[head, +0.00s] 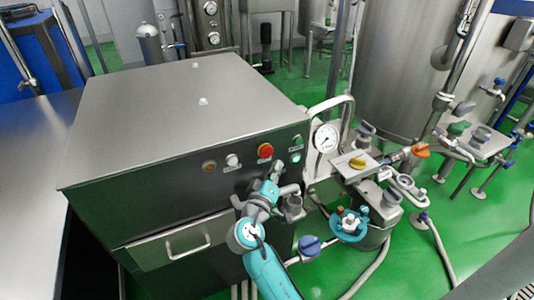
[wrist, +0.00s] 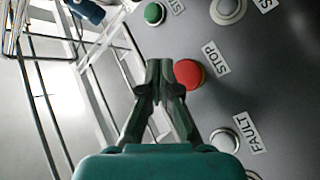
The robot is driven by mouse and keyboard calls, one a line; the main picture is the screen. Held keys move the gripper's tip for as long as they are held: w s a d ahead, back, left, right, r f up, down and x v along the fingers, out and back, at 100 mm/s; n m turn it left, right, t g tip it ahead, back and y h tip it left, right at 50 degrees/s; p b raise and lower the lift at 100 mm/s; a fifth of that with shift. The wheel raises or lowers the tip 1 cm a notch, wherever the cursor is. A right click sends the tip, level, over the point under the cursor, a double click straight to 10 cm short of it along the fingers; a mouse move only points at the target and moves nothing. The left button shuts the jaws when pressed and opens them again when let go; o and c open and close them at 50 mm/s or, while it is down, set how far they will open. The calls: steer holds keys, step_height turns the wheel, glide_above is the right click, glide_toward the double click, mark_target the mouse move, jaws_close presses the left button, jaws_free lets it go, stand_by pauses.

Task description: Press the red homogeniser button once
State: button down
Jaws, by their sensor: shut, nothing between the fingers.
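The red homogeniser button (head: 265,150) is a mushroom button on a yellow ring, on the dark front panel of the steel homogeniser cabinet (head: 190,90). In the wrist view the red button (wrist: 190,73) sits beside a STOP label (wrist: 214,58). My gripper (head: 277,168) is shut and empty, just below and right of the button in the head view. In the wrist view my gripper's fingertips (wrist: 158,68) are left of the button and overlap its edge slightly. I cannot tell whether they touch it.
A green button (wrist: 154,13) and a FAULT lamp (wrist: 224,139) flank the red button. White (head: 232,160) and amber (head: 209,166) fittings sit left on the panel. A pressure gauge (head: 326,138) and pipework stand close on the right. Green floor (head: 430,270) shows beyond.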

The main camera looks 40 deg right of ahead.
steer(key=shift+w+d, duration=0.25)
steer(key=shift+w, duration=0.55)
steer(key=shift+w+d, duration=0.25)
steer(key=shift+w, duration=0.55)
steer(key=shift+w, duration=0.1)
steer(key=shift+w+d, duration=0.1)
steer(key=shift+w, duration=0.2)
steer(key=shift+w+d, duration=0.15)
steer(key=shift+w, duration=0.3)
stand_by(1.0)
steer(key=shift+s, duration=0.1)
steer(key=shift+s+a, duration=0.25)
steer(key=shift+s, duration=0.5)
steer(key=shift+s, duration=0.1)
steer(key=shift+s+a, duration=0.25)
steer(key=shift+s, duration=0.5)
steer(key=shift+s+a, duration=0.2)
steer(key=shift+s, duration=0.6)
steer(key=shift+s+a, duration=0.25)
steer(key=shift+s, duration=0.5)
